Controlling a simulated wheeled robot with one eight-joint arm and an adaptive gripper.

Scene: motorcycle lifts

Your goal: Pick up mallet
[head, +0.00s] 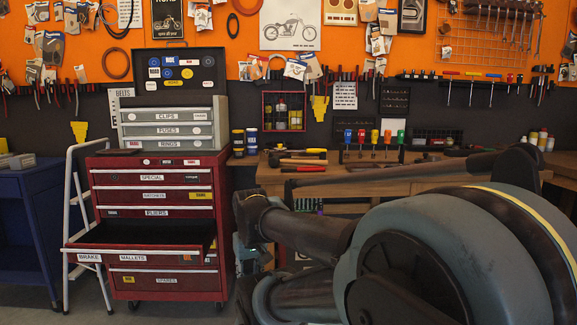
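Several long-handled tools, mallets or hammers, lie at the left end of the wooden workbench (262,178). One with a dark head and an orange-red handle (305,161) looks like a mallet; another with a red handle (303,169) lies in front of it. They are too small to tell which is the mallet. A red tool cabinet (152,184) has its drawer labelled MALLETS (132,259) pulled open; its dark inside shows no clear mallet. My arm fills the lower right and reaches left towards the cabinet. My gripper's fingers are not clearly visible, perhaps hidden behind my arm.
A white step ladder (76,205) leans left of the cabinet, beside a blue cart (30,215). A rack of screwdrivers (372,152) stands on the bench. Bottles (245,142) stand at its left end. The open drawer juts forward. Floor is clear before the cabinet.

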